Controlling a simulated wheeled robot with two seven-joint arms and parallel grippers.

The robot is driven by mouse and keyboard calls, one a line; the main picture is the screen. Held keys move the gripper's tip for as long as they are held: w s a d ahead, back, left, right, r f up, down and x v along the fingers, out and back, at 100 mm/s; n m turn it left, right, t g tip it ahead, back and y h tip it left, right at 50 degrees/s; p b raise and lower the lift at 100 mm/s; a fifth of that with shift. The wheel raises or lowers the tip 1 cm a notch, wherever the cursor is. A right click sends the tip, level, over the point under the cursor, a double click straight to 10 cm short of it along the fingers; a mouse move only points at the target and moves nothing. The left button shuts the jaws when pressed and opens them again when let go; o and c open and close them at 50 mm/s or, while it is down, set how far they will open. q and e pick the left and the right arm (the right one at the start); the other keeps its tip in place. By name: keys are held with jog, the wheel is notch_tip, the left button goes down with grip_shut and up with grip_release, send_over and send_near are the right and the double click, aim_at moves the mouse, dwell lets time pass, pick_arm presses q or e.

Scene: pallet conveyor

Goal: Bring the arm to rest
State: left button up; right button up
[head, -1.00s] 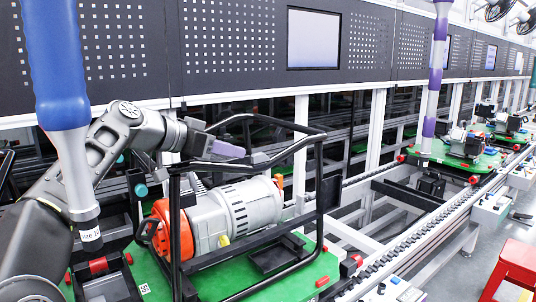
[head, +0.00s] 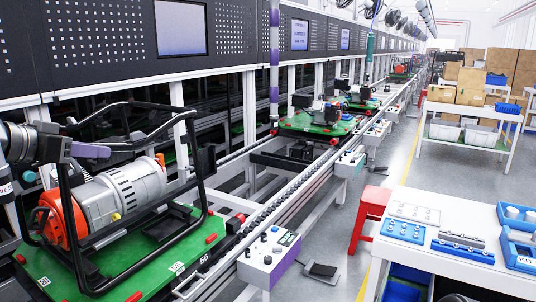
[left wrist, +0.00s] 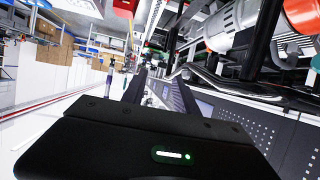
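My left gripper (head: 92,150) is at the left of the head view, beside the upper bars of a black tubular frame (head: 137,146). The frame surrounds an orange and grey generator (head: 130,190) on a green pallet (head: 150,262). In the left wrist view the two dark fingers of the left gripper (left wrist: 157,94) stand apart with a gap between them, and no held object shows. The frame bar (left wrist: 213,84) passes to the right of the fingers there. Whether the gripper touches the frame cannot be told. My right gripper is not in view.
The conveyor (head: 285,188) runs away to the back, with further loaded pallets (head: 318,127). A control box (head: 268,255) stands at its near edge. On the right are a red stool (head: 370,208) and a white table (head: 455,215) with blue trays.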

pick_arm(q)
jog(key=w+d+f+n+g, duration=0.15)
jog(key=w+f, duration=0.25)
jog(key=f, duration=0.7)
jog(key=w+d+f+n+g, duration=0.1)
jog(key=w+d+f+n, duration=0.15)
jog(key=f, duration=0.85)
jog(key=s+d+f+n+g, duration=0.15)
jog(key=d+f, duration=0.35)
jog(key=f, duration=0.7)
jog(key=s+d+f+g, duration=0.2)
jog(key=d+f, duration=0.4)
jog(key=f, duration=0.7)
jog(key=s+d+f+g, duration=0.2)
jog(key=s+d+f, duration=0.3)
jog(key=s+f, duration=0.4)
jog(key=s+d+f+g, duration=0.1)
jog(key=s+d+f, duration=0.5)
jog(key=s+f, duration=0.25)
jog(key=s+d+f+g, duration=0.1)
jog(key=s+f, duration=0.2)
jog(key=s, duration=0.6)
jog(key=s+d+f+g+y, duration=0.1)
jog(key=s+d+f, duration=0.1)
jog(key=s, duration=0.7)
jog(key=shift+s+d+f+n, duration=0.15)
jog(key=shift+d+f+n, duration=0.15)
jog(key=shift+f+n, duration=0.2)
